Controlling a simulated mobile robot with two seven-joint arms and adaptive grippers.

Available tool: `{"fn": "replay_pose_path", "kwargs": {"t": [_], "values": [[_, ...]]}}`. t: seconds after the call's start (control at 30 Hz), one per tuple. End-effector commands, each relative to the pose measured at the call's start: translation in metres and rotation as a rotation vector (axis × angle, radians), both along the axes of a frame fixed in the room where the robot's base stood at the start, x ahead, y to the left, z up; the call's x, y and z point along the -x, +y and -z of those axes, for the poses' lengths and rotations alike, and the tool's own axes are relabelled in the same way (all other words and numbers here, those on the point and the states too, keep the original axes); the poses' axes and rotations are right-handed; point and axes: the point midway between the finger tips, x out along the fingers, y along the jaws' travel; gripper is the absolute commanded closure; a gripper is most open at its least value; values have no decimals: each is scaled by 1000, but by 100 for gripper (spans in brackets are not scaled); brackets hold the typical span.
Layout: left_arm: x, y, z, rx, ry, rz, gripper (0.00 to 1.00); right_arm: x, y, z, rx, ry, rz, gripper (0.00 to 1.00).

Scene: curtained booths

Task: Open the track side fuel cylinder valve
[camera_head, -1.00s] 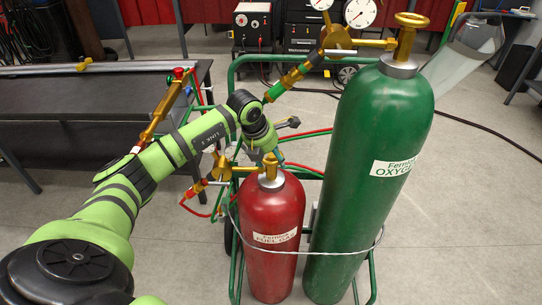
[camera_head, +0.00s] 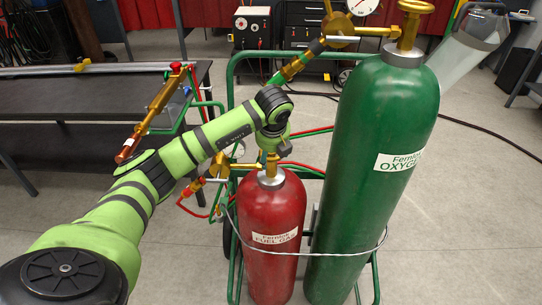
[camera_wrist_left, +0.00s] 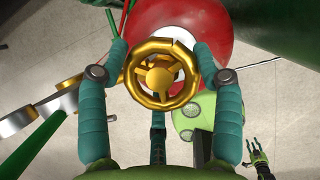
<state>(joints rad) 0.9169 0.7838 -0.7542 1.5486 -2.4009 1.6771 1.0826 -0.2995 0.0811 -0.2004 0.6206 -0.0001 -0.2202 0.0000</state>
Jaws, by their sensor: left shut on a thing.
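The red fuel gas cylinder (camera_head: 270,215) stands in a green cart, left of the taller oxygen cylinder. Its gold handwheel valve (camera_wrist_left: 160,74) shows clearly in the left wrist view, between the teal fingers of my left gripper (camera_wrist_left: 159,72). The fingers are closed on the wheel's left and right rim. In the head view my left arm reaches over from the left, and its wrist hides most of the wheel above the gold valve body (camera_head: 270,167). My right gripper does not show in the head view.
The green oxygen cylinder (camera_head: 385,150) with its gold valve (camera_head: 409,30) stands close on the right. A gold regulator with red fittings (camera_head: 213,173) sticks out left of the fuel valve. A torch (camera_head: 150,115) is at the dark table (camera_head: 80,105). Hoses run behind the cart.

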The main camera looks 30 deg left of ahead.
Motion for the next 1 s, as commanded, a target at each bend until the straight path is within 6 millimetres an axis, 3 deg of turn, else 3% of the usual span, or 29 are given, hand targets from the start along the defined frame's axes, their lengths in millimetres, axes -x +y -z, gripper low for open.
{"fn": "replay_pose_path", "kwargs": {"t": [0.6, 1.0], "values": [[-3, 2, -4, 1, -13, -570, 67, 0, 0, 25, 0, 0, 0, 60], [-2, 3, -4, 1, -14, -782, 67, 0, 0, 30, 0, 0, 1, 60]]}}
